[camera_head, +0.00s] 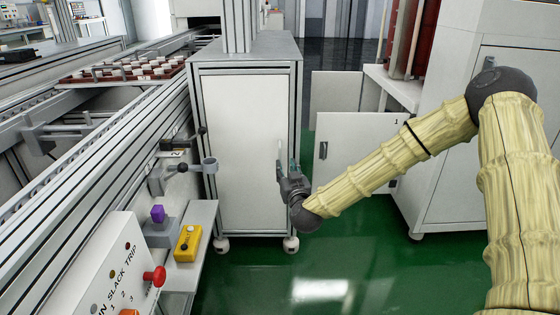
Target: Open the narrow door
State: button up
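A narrow white door (240,140) fills the front of an aluminium-framed cabinet in the middle of the view. It looks closed, flush with its frame. A small pale upright piece, perhaps its handle (279,150), shows near the door's right edge. My gripper (284,171) is at that right edge, reaching in from the right with its fingers toward the door. The gripper is small and dark here. I cannot tell whether its fingers touch the handle, or whether they are open or shut. The gripper hides part of the door's right edge.
A conveyor with a tray of pots (125,70) runs along the left. A white cabinet (500,140) stands right. Green floor (340,260) is clear before the door.

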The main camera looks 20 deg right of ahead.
aim_at(280, 155)
jog(key=shift+w+d+b, duration=0.15)
jog(key=shift+w+b, duration=0.55)
jog(key=shift+w, duration=1.05)
jog(key=shift+w+d+b, duration=0.15)
jog(key=shift+w+b, duration=0.5)
jog(key=shift+w, duration=1.05)
jog(key=shift+w+d+b, duration=0.15)
jog(key=shift+w+b, duration=0.55)
jog(key=shift+w, duration=1.05)
jog(key=shift+c, duration=0.2)
grip_shut()
